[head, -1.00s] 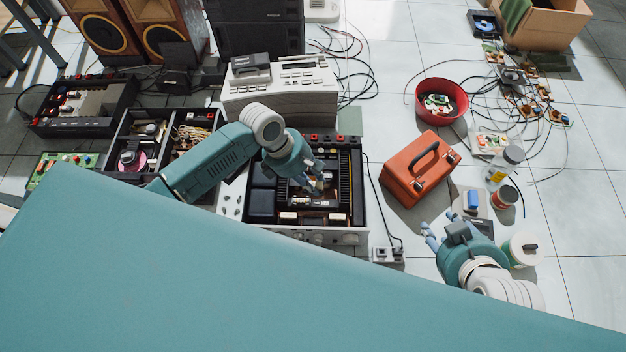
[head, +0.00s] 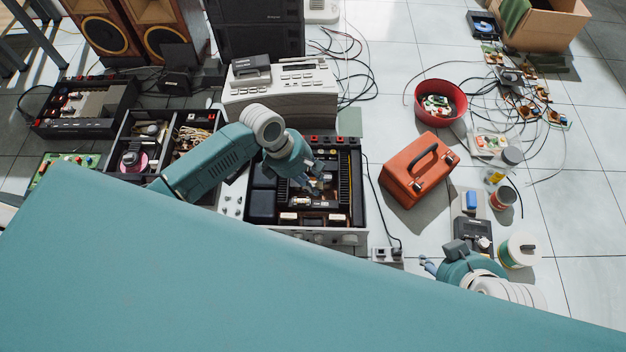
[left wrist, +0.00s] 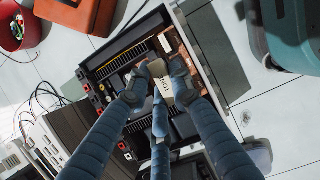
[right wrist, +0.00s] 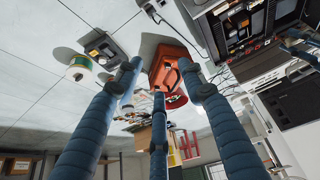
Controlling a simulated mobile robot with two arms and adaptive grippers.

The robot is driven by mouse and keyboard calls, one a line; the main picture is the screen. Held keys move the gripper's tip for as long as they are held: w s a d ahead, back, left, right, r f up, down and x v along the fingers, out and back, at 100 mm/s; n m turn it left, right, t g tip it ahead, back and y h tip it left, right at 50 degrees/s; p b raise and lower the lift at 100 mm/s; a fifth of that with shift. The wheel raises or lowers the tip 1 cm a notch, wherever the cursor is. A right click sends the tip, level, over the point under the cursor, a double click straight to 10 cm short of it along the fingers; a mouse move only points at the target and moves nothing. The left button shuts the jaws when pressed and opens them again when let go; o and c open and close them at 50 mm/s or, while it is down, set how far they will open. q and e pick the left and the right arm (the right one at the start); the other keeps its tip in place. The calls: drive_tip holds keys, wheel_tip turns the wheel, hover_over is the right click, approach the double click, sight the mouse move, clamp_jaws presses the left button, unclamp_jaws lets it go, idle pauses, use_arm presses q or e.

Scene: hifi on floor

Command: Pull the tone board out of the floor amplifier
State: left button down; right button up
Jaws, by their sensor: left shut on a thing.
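The floor amplifier (head: 318,236) stands open on the floor, its inner parts exposed. My left gripper (head: 314,186) reaches down into it. In the left wrist view, my left gripper (left wrist: 160,88) is shut on the tone board (left wrist: 159,72), a pale part with "TON" lettering visible; the fingers cover its sides. I cannot tell how far the board sits in its slot. My right gripper (head: 428,263) is low above the floor at the front right, partly hidden by my own body. In the right wrist view (right wrist: 155,80) its fingers are spread and empty.
An orange toolbox (head: 419,170) stands right of the amplifier, with a red bowl (head: 441,101) behind it. A grey-white device (head: 285,100) stands behind the amplifier. Other open chassis (head: 120,140) lie to the left.

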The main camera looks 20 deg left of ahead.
sight(318, 182)
use_arm(q)
drive_tip(key=shift+r+p, duration=0.3)
drive_tip(key=shift+p, duration=0.1)
drive_tip(key=shift+r+p, duration=0.55)
drive_tip(key=shift+p, duration=0.2)
drive_tip(key=shift+r+p, duration=0.65)
drive_tip(key=shift+p, duration=0.4)
use_arm(e)
wheel_tip(318, 182, down, 9)
drive_tip(key=s+g, duration=0.2)
drive_tip(key=shift+s+d+f, duration=0.15)
drive_tip(key=shift+d, duration=0.15)
